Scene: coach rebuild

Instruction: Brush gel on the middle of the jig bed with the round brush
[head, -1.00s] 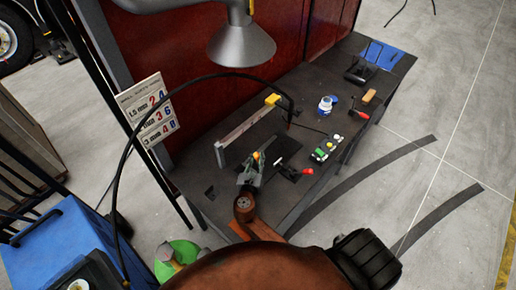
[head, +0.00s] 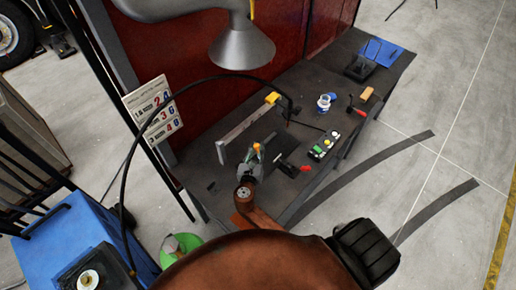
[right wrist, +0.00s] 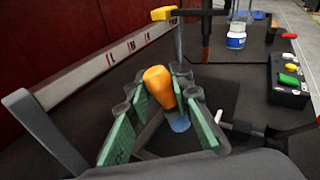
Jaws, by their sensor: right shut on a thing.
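My right gripper (head: 256,153) is over the near part of the dark workbench. In the right wrist view, its green-padded fingers (right wrist: 163,100) are shut around an orange-handled tool, which I take to be the round brush (right wrist: 160,86). A pale blue part shows below the handle; whether it touches anything is unclear. A black plate, probably the jig bed (head: 284,146), lies beside the gripper, by a long metal rail (head: 247,119). A white jar with blue markings, likely the gel (head: 324,104), stands farther back; it also shows in the right wrist view (right wrist: 236,37). My left gripper is out of view.
A red-knobbed lever (head: 305,169) and a button box (head: 324,146) are right of the gripper. A red-handled tool (head: 359,111) and a wooden block (head: 366,92) lie farther back. A black hose arches over the bench, and a grey funnel hood (head: 243,47) hangs above.

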